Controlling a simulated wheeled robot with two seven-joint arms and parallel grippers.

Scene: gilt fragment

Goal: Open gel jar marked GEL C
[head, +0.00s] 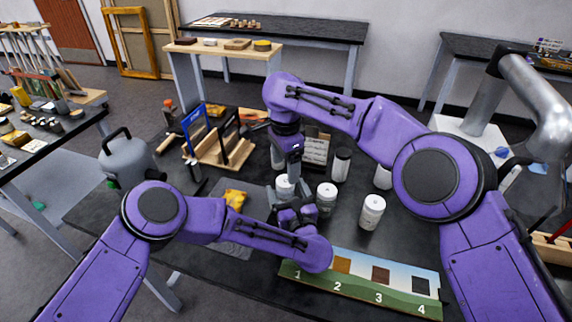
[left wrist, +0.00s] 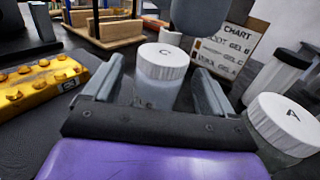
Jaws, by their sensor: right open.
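The jar marked C (left wrist: 162,62) has a white lid and a clear body and stands upright on the dark table; in the head view its white lid (head: 285,182) shows below my right gripper. My left gripper (left wrist: 158,92) is open, its fingers on either side of the jar with a visible gap; it also shows in the head view (head: 287,207). My right gripper (head: 292,158) is open and points down above the jar. Its grey underside shows over the lid in the left wrist view (left wrist: 200,15). Arms hide part of the jar.
A jar (head: 327,195) with a marked lid, also in the left wrist view (left wrist: 287,125), stands close right. Another white jar (head: 372,210) is farther right. A chart (head: 316,148) stands behind, a wooden rack (head: 228,150) and yellow item (head: 235,199) left, a numbered board (head: 360,283) in front.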

